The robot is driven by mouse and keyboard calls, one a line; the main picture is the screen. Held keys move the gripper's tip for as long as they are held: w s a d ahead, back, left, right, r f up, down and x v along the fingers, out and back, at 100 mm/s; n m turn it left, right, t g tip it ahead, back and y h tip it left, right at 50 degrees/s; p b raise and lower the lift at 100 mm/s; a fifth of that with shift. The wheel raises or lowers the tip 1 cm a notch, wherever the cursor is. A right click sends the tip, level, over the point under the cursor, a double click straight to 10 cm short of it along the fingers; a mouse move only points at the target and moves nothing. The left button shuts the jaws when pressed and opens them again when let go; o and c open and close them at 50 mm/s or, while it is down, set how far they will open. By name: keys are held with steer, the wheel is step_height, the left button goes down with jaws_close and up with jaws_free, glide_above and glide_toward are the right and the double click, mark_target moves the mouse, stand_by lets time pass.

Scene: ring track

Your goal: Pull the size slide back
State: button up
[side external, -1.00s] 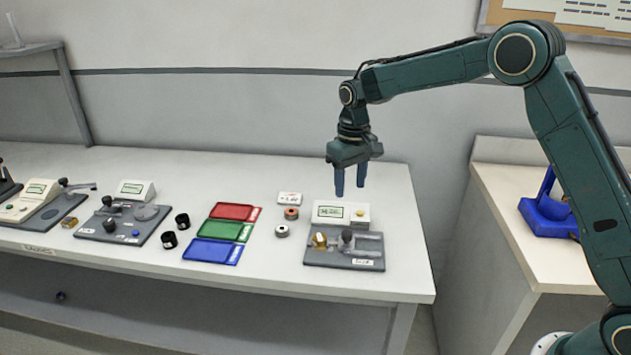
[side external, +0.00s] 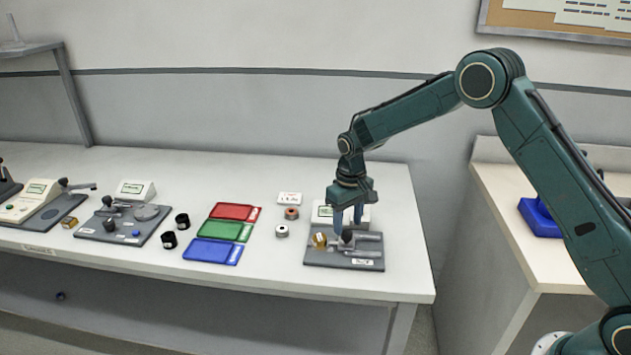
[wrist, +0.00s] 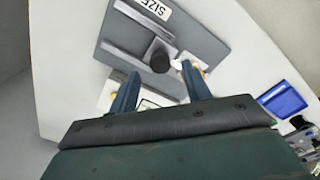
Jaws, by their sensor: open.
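The size station is a grey base plate (side external: 318,258) with metal rails, and a SIZE label (wrist: 153,8) shows on it in the wrist view. Its slide carries a dark round knob (side external: 347,237), also seen in the wrist view (wrist: 160,61). A brass ring-like piece (side external: 319,240) sits left of the knob; in the wrist view it is mostly hidden by a finger. My gripper (side external: 348,225) is open and empty, pointing down over the knob. In the wrist view the knob appears between the two blue fingertips (wrist: 160,70). I cannot tell whether the fingers reach down beside it.
A white display box (side external: 322,212) stands behind the plate, close to my fingers. Left are two small rings (side external: 282,231), red, green and blue trays (side external: 212,251), and other stations (side external: 124,222). The table front edge lies just before the plate.

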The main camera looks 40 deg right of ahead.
mark_target(348, 233)
steer(key=shift+f, duration=1.5)
steer(key=shift+c, duration=0.2)
jaws_close()
